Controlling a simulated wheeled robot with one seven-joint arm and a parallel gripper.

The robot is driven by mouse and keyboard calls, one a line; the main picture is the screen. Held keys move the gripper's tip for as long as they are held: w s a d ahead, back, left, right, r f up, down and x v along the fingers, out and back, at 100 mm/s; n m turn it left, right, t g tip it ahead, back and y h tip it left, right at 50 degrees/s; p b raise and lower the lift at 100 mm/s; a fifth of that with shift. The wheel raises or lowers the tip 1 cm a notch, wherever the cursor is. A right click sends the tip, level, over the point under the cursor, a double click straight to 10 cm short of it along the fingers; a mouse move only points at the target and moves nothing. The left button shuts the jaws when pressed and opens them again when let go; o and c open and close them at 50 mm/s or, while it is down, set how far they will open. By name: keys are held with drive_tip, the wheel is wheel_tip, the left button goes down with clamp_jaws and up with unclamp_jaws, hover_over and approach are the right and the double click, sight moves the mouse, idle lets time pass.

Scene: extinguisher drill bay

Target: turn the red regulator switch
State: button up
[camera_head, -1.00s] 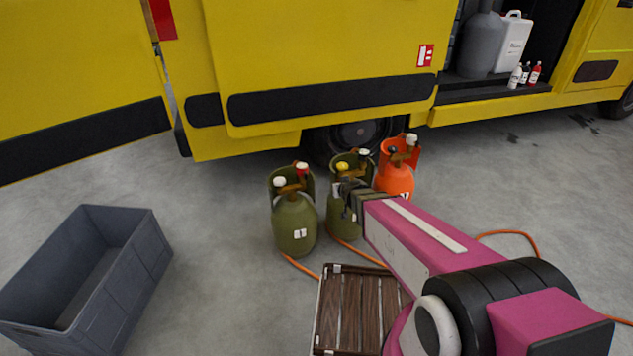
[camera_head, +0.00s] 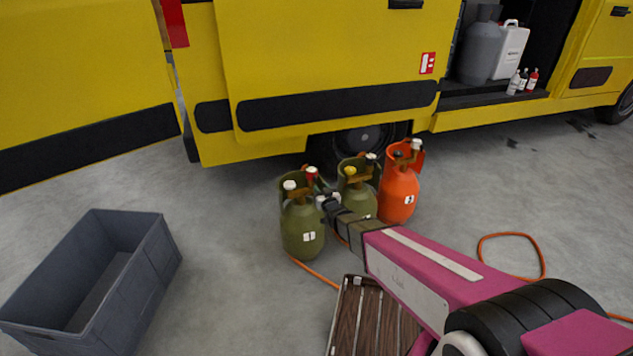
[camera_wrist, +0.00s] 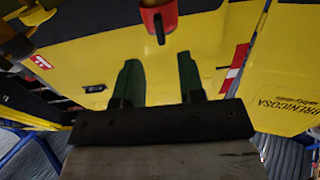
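The red regulator switch (camera_head: 312,174) sits at the top right of the green cylinder marked 1 (camera_head: 302,232), beside a pale knob (camera_head: 289,186). My gripper (camera_head: 327,201) is just right of this cylinder, a little below the red switch in the picture. In the wrist view a red part (camera_wrist: 158,20), seemingly the switch, shows at the top, beyond the fingertips and between their lines. My gripper's fingers (camera_wrist: 159,72) are apart with nothing between them. No contact with the switch shows.
A second green cylinder (camera_head: 362,199) with a yellow knob and an orange cylinder (camera_head: 399,195) stand close on the right. A slatted wooden crate (camera_head: 352,318) lies in front. A grey bin (camera_head: 150,270) is at left. The yellow truck (camera_head: 340,60) stands behind.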

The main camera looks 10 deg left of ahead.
sight(316, 180)
drive_tip(key=x, duration=0.7)
clamp_jaws()
